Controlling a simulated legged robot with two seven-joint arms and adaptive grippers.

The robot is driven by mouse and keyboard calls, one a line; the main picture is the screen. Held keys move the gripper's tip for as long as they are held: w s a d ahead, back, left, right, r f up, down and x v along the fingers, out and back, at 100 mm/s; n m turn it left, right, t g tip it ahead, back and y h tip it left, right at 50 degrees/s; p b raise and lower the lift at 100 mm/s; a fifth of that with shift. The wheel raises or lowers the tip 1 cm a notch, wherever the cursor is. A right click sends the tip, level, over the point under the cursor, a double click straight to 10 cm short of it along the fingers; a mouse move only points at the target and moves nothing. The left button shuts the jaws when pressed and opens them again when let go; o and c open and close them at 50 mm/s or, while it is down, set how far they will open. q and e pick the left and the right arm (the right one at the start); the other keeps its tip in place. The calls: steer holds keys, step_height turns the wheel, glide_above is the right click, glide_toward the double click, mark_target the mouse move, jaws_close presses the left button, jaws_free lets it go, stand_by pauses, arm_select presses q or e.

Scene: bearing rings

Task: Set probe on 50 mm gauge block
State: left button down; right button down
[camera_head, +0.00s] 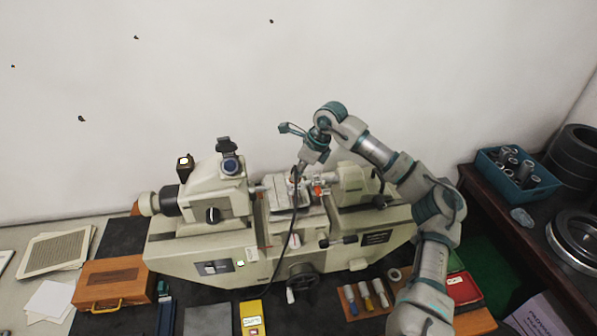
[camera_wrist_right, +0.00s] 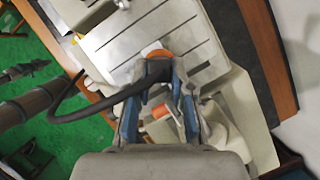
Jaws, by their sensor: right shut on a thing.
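My right gripper (camera_head: 297,177) reaches down over the middle of the cream measuring machine (camera_head: 222,235). In the wrist view the right gripper (camera_wrist_right: 158,68) is shut on the probe (camera_wrist_right: 158,54), of which an orange, ring-like part shows at the fingertips. A black cable (camera_wrist_right: 95,107) runs from it to the left. The slotted metal stage (camera_wrist_right: 190,40) lies below the fingertips; I cannot tell whether the probe touches it. A small pale piece shows beside the tip, but I cannot tell whether it is the 50 mm gauge block. My left gripper is out of view.
The machine's left head (camera_head: 212,190) and right tailstock (camera_head: 355,185) flank the stage. A wooden case (camera_head: 115,280) stands at front left, and a yellow box (camera_head: 252,318) at the front. A blue bin (camera_head: 515,175) of metal parts and dark rings (camera_head: 578,235) are on the right bench.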

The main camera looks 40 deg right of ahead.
steer(key=shift+a, duration=0.35)
steer(key=shift+d+f, duration=0.15)
steer(key=shift+f, duration=0.15)
steer(key=c, duration=0.9)
jaws_free()
steer(key=shift+c, duration=0.2)
steer(key=shift+r, duration=0.1)
step_height(320, 180, up, 8)
steer(key=p, duration=0.7)
steer(key=shift+r, duration=0.25)
steer(key=shift+f, duration=0.1)
